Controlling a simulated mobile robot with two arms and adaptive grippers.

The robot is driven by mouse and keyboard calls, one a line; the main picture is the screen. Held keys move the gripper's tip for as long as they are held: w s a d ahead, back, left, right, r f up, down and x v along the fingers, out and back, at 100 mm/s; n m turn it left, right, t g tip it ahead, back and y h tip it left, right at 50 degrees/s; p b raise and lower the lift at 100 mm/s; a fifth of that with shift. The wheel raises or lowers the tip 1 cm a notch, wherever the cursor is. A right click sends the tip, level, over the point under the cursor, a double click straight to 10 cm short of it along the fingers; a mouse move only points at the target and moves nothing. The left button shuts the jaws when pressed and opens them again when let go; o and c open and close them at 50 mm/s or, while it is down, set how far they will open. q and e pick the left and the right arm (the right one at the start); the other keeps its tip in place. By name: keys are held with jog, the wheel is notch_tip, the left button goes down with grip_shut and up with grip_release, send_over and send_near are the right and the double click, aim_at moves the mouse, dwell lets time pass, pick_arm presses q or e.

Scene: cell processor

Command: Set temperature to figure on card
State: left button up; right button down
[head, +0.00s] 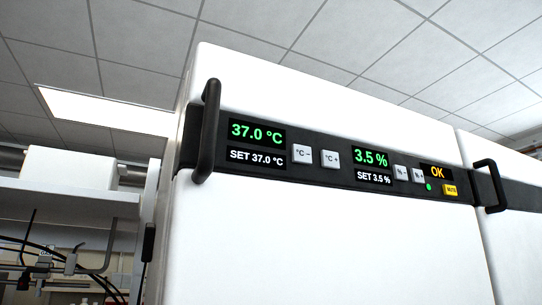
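A white incubator (330,235) fills the middle of the head view, with a dark control strip across its upper front. Its temperature display (257,133) reads 37.0 °C in green, and the set line (257,156) below reads SET 37.0 °C. The °C− button (303,154) and the °C+ button (331,158) sit to the right of these. No card is in view. Neither of my grippers is in view.
Black handles (207,130) project from the front. A shelf (65,197) stands left.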

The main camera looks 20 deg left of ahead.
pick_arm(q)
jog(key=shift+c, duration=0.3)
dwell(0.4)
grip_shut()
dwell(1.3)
